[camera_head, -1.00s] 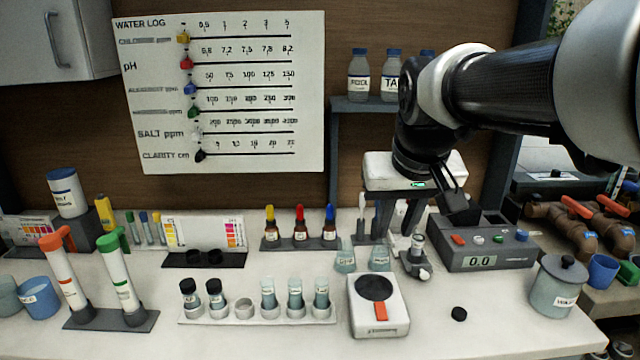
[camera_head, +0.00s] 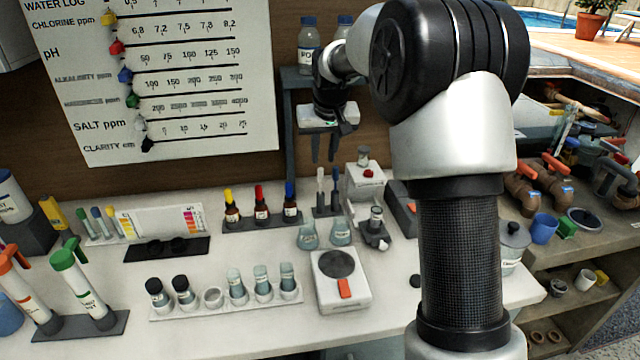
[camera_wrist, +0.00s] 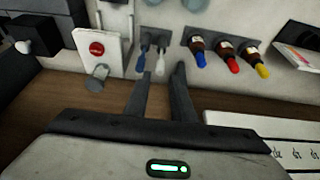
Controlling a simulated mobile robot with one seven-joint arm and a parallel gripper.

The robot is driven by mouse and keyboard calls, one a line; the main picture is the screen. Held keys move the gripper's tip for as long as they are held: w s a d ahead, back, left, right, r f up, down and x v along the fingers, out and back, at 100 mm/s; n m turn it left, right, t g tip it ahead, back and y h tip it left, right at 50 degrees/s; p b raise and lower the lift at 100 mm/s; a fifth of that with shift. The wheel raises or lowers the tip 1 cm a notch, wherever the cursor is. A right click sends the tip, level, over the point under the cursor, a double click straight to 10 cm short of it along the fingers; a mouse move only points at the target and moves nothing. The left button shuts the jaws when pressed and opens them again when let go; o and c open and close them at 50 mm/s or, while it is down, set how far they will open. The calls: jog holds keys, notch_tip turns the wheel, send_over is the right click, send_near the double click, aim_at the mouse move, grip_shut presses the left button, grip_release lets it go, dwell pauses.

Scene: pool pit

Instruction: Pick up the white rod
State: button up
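The white rod (camera_head: 320,179) stands upright in a small dark holder (camera_head: 327,211) beside a blue-grey rod (camera_head: 335,180). In the wrist view the white rod (camera_wrist: 161,62) shows between the tips of my gripper (camera_wrist: 164,72), with the blue-grey rod (camera_wrist: 142,60) just left of it. My gripper (camera_head: 323,158) is open and empty, fingers pointing down, just above or behind the rod tops in the head view. I cannot tell the exact distance.
Dropper bottles (camera_head: 261,203) stand left of the holder. A white device with a red button (camera_head: 366,184) stands close on the right. Two small flasks (camera_head: 309,234) sit in front. The chart board (camera_head: 185,85) is behind.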

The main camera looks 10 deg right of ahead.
aim_at(321, 169)
jog(key=x, duration=0.8)
jog(key=shift+w+f, duration=0.1)
jog(key=shift+w, duration=0.4)
grip_shut()
